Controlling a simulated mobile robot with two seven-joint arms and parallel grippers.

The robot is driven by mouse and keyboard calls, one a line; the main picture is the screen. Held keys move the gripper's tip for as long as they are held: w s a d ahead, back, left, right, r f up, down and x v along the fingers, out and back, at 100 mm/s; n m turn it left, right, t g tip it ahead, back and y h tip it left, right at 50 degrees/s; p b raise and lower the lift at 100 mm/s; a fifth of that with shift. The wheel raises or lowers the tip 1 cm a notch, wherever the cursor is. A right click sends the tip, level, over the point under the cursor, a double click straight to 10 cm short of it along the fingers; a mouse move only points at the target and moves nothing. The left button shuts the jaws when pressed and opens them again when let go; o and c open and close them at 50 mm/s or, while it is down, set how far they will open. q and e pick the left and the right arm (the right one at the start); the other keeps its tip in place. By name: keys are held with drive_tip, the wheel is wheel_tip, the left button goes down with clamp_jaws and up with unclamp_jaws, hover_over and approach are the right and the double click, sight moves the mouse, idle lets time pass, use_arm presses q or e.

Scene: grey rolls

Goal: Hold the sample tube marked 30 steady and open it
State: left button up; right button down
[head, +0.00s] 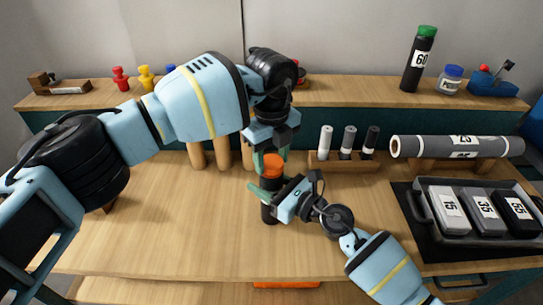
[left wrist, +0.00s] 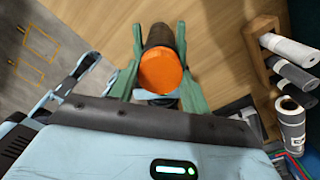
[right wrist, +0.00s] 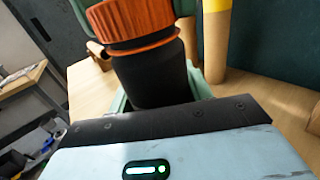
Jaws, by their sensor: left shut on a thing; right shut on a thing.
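The sample tube (head: 269,213) has a black body and an orange ribbed cap (head: 273,167). It is upright near the middle of the table; its number is not visible. My left gripper (head: 271,158) comes from above and is shut on the cap, which shows as an orange disc in the left wrist view (left wrist: 165,72). My right gripper (head: 267,190) is shut around the black body below the cap. In the right wrist view the body (right wrist: 152,75) stands between the fingers, with a thin orange rim under the ribbed cap (right wrist: 130,20). I cannot tell whether the tube's base touches the table.
A rack (head: 343,164) with three small cylinders stands behind right, beside a grey roll (head: 430,147). A tray (head: 452,240) of numbered blocks lies at right. A bottle marked 60 (head: 418,62) stands on the back shelf. Wooden posts (head: 222,156) stand behind the tube. The left tabletop is mostly clear.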

sight(272, 162)
use_arm(q)
drive_tip(key=shift+r, duration=0.25)
drive_tip(key=shift+r, duration=0.85)
drive_tip(key=shift+r, duration=2)
use_arm(e)
drive_tip(key=c, duration=0.6)
unclamp_jaws()
drive_tip(key=shift+o, duration=0.2)
